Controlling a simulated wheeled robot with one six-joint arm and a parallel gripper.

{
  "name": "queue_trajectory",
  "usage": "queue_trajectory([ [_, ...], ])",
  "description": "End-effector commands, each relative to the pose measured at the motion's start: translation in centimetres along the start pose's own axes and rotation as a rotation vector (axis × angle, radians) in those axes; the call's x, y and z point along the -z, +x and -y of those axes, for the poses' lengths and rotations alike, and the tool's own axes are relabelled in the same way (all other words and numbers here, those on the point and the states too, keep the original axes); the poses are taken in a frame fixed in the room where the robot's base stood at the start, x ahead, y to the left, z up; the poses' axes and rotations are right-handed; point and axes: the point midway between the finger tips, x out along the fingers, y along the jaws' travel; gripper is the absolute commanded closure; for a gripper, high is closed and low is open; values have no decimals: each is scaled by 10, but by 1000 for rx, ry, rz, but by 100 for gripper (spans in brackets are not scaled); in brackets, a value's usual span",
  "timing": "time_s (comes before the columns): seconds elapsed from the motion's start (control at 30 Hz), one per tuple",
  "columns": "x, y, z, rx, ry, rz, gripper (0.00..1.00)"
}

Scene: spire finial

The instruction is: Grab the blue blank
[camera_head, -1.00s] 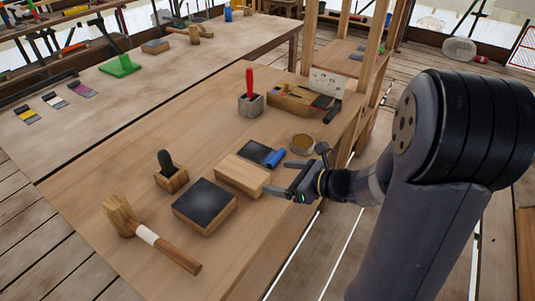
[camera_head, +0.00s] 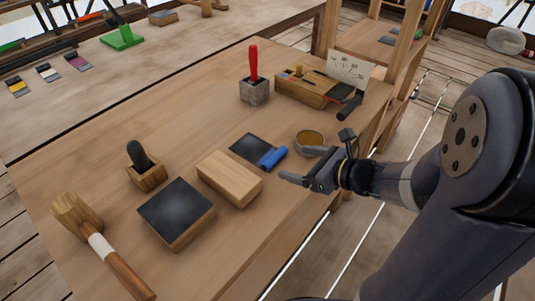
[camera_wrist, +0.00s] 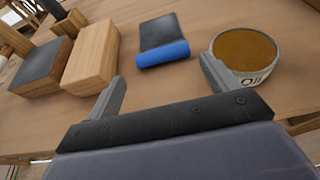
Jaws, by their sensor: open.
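A pale wooden block (camera_head: 230,178) is left of the blank, and a round oil tin (camera_head: 310,141) is close on the right. Bare bench lies in front of the blank.

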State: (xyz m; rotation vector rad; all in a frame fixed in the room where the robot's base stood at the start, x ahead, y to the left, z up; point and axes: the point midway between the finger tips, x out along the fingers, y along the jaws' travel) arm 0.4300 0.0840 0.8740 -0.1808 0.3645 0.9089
Motion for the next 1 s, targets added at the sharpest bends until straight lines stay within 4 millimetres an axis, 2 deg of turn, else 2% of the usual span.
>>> queue_trajectory([
  [0.1,1,14,-1,-2,-1,-1,17],
  [0.37,0,29,0,-2,-1,0,17],
  [0.63,-1,65,1,-3,0,0,17],
  [0.77,-1,72,1,-1,0,0,17],
  [1.0,-2,72,2,1,0,0,19],
])
